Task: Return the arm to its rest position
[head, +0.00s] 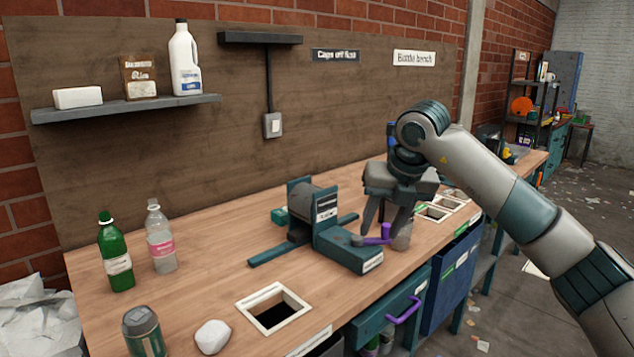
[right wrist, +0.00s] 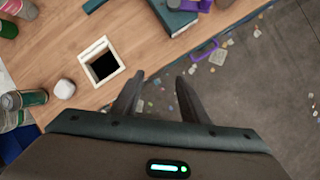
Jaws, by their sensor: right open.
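My right arm (head: 515,210) comes in from the right in the head view and reaches over the bench (head: 195,290). Its gripper (head: 386,222) points down near the teal device (head: 345,247) with a purple lever (head: 386,233). In the right wrist view the right gripper (right wrist: 160,80) has its fingers apart with nothing between them. Below them are the bench's front edge and the floor. A greyish object (head: 401,238) shows just behind the fingers in the head view; I cannot tell what it is. My left gripper is in neither view.
A green bottle (head: 115,255), a clear bottle (head: 160,240), a can (head: 143,331) and a white lump (head: 212,337) stand on the left of the bench. A white-framed square opening (head: 250,303) is at the front. A purple drawer handle (head: 403,312) sticks out below the edge.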

